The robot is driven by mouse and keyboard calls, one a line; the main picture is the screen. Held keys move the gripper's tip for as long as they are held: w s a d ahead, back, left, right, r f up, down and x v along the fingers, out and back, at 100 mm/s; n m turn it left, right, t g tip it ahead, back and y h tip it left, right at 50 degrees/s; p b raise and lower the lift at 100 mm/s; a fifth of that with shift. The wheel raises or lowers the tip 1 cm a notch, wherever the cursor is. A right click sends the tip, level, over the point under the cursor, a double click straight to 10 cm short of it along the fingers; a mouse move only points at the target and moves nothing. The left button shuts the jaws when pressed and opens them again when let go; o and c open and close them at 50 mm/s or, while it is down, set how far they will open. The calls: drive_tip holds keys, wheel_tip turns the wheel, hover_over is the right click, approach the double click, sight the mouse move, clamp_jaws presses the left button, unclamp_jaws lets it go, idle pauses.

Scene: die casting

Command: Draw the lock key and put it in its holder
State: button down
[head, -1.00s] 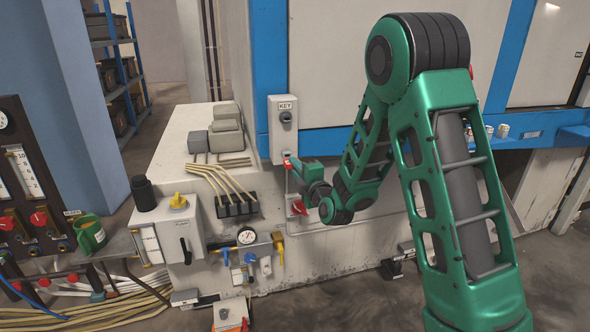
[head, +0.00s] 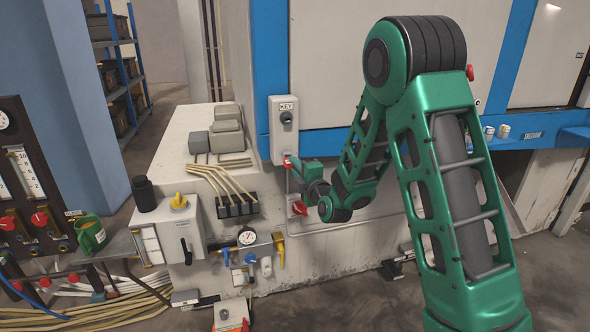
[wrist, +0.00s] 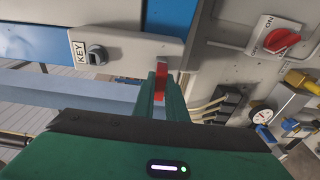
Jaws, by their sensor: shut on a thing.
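A red key (wrist: 161,78) is between the two green fingers of my gripper (wrist: 162,90) in the wrist view, and the gripper is shut on it. In the head view, the red key (head: 287,161) shows small at the lower end of a pale box (head: 280,146), with my gripper (head: 292,163) just to its right. The box bears a KEY label and a dark round fitting (head: 287,118) near its top; the fitting also shows at the left in the wrist view (wrist: 97,55). I cannot tell whether the key's inner end is still seated in the box.
A red switch (wrist: 281,41) on an ON plate is at the upper right of the wrist view. A pressure gauge (head: 247,236), yellow and blue valves and bent pipes (head: 210,180) lie left and below. A blue rail (head: 325,141) runs behind my arm.

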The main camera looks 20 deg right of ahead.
drive_tip(key=shift+w, duration=1)
drive_tip(key=c, duration=1.7)
unclamp_jaws()
